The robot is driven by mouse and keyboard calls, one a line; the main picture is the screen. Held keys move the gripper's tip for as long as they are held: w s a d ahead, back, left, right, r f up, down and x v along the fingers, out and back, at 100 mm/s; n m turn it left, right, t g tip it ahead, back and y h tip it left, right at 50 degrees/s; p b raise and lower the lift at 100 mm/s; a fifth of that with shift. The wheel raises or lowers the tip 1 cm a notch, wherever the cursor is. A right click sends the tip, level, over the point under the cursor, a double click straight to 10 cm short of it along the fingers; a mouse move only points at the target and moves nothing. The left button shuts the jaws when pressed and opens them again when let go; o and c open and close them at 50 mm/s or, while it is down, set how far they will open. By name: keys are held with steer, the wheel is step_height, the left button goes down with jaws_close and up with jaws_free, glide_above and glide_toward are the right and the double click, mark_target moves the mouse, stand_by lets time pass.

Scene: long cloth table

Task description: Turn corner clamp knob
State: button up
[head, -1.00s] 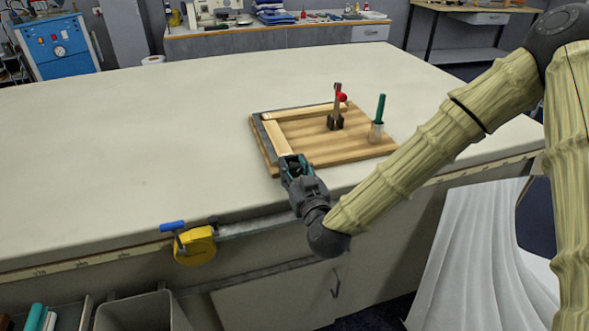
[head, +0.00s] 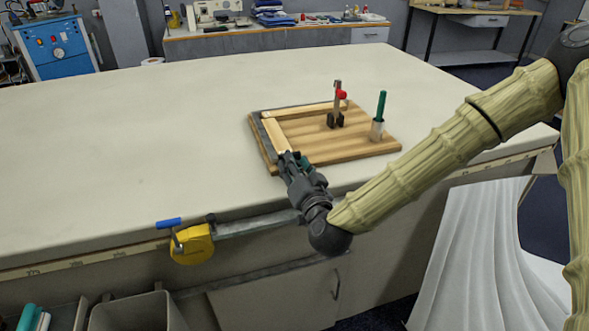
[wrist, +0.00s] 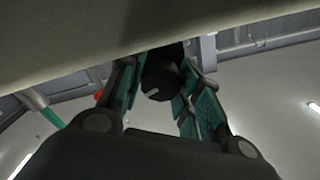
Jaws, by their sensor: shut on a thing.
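In the head view a wooden board (head: 335,148) lies on the table, with pale wood strips (head: 277,134) meeting in a corner on it. My gripper (head: 288,158) is at the board's near left edge, by the end of the left strip. In the wrist view a round black knob (wrist: 162,84) with a white mark sits between the two fingers of my gripper (wrist: 165,76), which is shut on it. In the head view the knob is hidden behind my gripper.
An upright clamp with a red tip (head: 341,95) and a green-handled tool (head: 380,108) stand on the board. The cloth table (head: 130,150) is clear to the left.

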steer(key=shift+m, duration=0.6)
steer(key=o, duration=1)
steer(key=shift+o, duration=0.2)
